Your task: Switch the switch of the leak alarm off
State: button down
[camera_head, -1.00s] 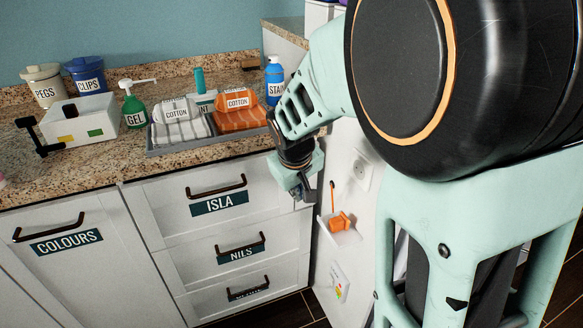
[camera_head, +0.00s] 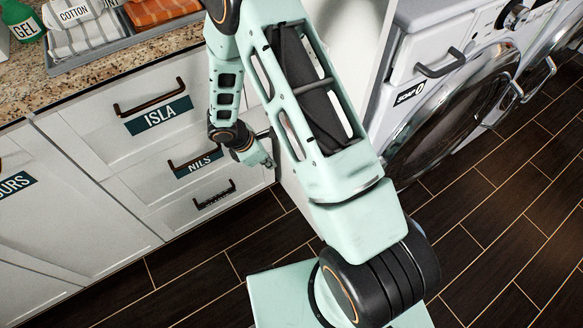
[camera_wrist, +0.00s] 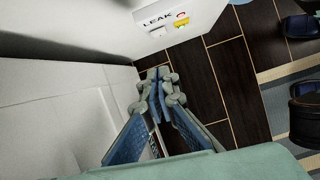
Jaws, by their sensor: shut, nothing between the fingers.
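The leak alarm (camera_wrist: 157,27) shows in the wrist view as a pale unit marked LEAK, at the top centre on a white panel. A yellow part with a red mark above it sits just right of the lettering. The position of its switch is too small to tell. My gripper (camera_wrist: 159,76) is shut and empty, with its fingertips below the alarm in the picture and apart from it. In the head view my gripper (camera_head: 266,161) is low beside the drawers, and my arm and the panel hide the alarm.
White drawers labelled ISLA (camera_head: 158,116) and NILS (camera_head: 199,163) stand left of my gripper, with dark handles sticking out. A front-loading washer (camera_head: 450,110) is on the right. A dark wood floor (camera_head: 215,285) lies open below. Dark blue items (camera_wrist: 300,27) lie at the wrist view's right.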

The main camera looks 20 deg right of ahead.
jog(key=shift+s+a+f+n, duration=0.2)
jog(key=shift+f+n, duration=0.15)
jog(key=shift+f, duration=0.45)
jog(key=shift+s+a+f+n, duration=0.15)
jog(key=shift+f+n, duration=0.2)
jog(key=shift+f, duration=0.4)
jog(key=shift+f, duration=0.1)
jog(key=w+d+f+b, duration=0.2)
jog(key=d+f+b, duration=0.2)
jog(key=d+f, duration=0.3)
jog(key=shift+x, duration=0.8)
jog(key=shift+w, duration=0.15)
